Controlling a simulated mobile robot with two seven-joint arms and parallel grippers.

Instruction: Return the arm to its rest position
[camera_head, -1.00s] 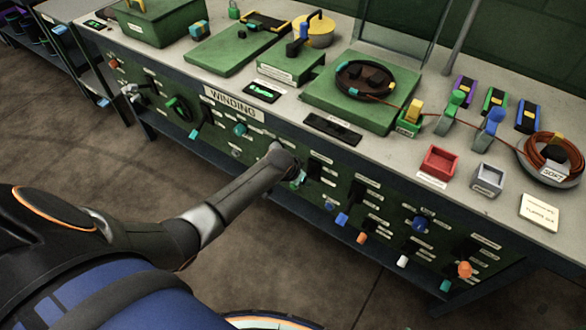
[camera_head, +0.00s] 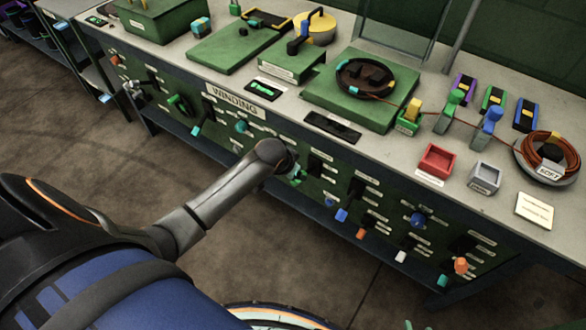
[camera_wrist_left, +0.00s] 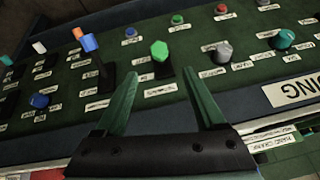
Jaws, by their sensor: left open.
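My left arm (camera_head: 215,205) comes in from the left in the head view and reaches to the front panel of the bench. The left gripper is mostly hidden behind its own wrist there, with a bit of green showing. In the left wrist view the left gripper (camera_wrist_left: 165,100) is open, its two green fingers apart with nothing between them. A green knob (camera_wrist_left: 159,50) on the panel shows beyond the gap between the fingertips, apart from them. My right gripper is not in view.
The panel carries several labelled knobs and levers, among them a blue knob (camera_head: 418,220) and an orange knob (camera_head: 461,265). On the bench top (camera_head: 400,165) stand a red bin (camera_head: 437,160), a grey bin (camera_head: 485,178) and a wire coil (camera_head: 548,155). Floor (camera_head: 120,150) is open in front.

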